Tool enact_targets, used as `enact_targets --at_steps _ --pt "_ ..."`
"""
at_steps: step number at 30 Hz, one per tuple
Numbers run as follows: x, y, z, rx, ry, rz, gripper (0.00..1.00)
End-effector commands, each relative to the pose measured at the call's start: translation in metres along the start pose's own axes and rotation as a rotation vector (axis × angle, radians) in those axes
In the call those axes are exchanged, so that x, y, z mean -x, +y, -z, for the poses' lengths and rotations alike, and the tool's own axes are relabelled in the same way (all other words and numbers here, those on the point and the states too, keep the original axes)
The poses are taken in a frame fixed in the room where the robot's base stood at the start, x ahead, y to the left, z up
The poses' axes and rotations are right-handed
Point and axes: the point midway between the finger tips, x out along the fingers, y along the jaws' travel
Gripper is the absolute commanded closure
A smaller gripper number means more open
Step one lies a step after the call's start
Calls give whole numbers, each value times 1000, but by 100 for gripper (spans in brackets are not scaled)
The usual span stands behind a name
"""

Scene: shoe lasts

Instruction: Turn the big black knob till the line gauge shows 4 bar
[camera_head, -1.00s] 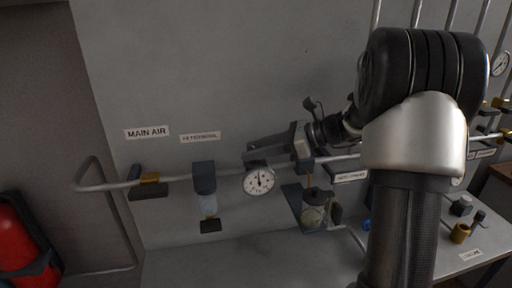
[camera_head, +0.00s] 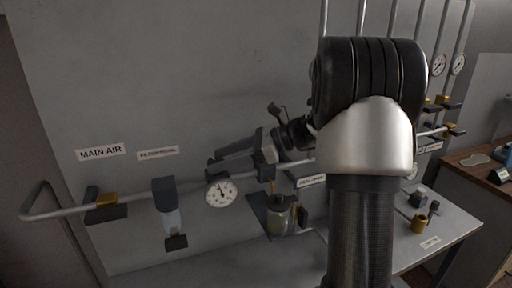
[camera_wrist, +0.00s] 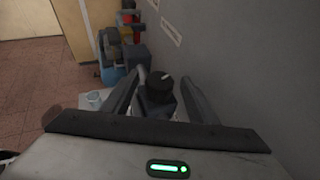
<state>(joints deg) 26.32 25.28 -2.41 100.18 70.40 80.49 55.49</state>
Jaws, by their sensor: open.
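In the head view my gripper (camera_head: 222,163) reaches left just above the line gauge (camera_head: 221,192) and largely hides the knob. The gauge is a round white dial with a dark needle pointing up and slightly left. Its numbers are too small to read.
A lubricator bowl (camera_head: 280,218) hangs below my wrist. Further gauges (camera_head: 438,65) are at right.

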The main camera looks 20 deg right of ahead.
Motion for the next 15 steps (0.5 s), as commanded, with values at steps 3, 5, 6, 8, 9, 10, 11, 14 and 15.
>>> enact_targets --at_steps 3,5,6,8,9,10,11,14,15 --pt "29 -2 1 1 1 7 46" --pt "44 -1 1 2 1 6 46" --pt "54 -2 1 3 1 7 46" --pt "70 -1 1 1 2 6 46" --pt "80 -1 1 1 2 6 46" --pt "87 -1 1 1 1 6 46" --pt "94 -1 1 1 1 5 46" --pt "115 -1 0 2 1 4 46" --pt "122 -1 0 2 2 4 46"
